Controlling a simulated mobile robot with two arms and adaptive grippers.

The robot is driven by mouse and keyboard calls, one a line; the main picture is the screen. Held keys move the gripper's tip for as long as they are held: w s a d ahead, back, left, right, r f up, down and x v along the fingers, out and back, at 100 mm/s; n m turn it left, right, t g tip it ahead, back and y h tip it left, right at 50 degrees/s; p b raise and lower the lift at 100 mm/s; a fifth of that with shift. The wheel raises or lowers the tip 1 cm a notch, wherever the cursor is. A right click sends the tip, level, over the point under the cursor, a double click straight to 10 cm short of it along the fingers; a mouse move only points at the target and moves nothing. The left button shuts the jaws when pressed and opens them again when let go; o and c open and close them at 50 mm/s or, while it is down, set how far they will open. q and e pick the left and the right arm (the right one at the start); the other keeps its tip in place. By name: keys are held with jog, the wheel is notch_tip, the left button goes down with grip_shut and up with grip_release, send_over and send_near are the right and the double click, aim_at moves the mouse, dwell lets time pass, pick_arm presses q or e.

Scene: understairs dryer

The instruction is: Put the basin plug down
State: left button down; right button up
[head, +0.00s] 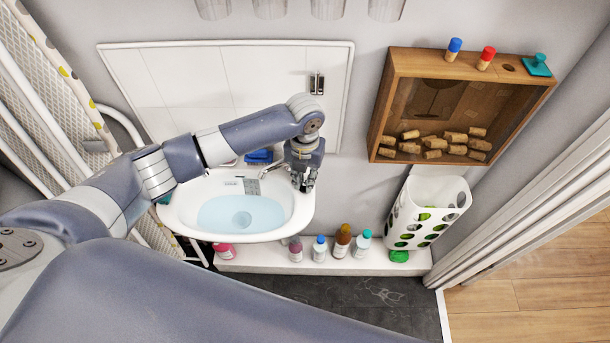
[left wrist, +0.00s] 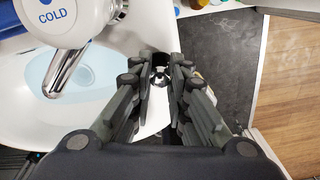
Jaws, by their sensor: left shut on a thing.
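The basin (head: 186,210) is a white wall sink holding pale blue water, with a round drain (head: 242,218) visible through the water. My left gripper (head: 304,186) is over the basin's right rim. In the left wrist view its fingers (left wrist: 161,72) are shut on the basin plug (left wrist: 160,78), a small dark and metallic piece mostly hidden between the fingertips. The plug is beside the basin's edge in that view, and its height above the rim cannot be told. My right gripper is not in view.
The cold tap (left wrist: 68,65) stands left of the gripper. Several bottles (head: 341,241) line the ledge below the basin. A wooden case of corks (head: 377,110) hangs at the right above a white perforated holder (head: 408,215). An ironing board (head: 45,90) leans at the left.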

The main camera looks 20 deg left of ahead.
pick_arm(q)
jog(key=shift+f, duration=0.2)
jog(key=shift+f, duration=0.2)
jog(key=c, duration=1.6)
grip_release()
jog(key=shift+o, duration=0.3)
jog(key=shift+r, duration=0.1)
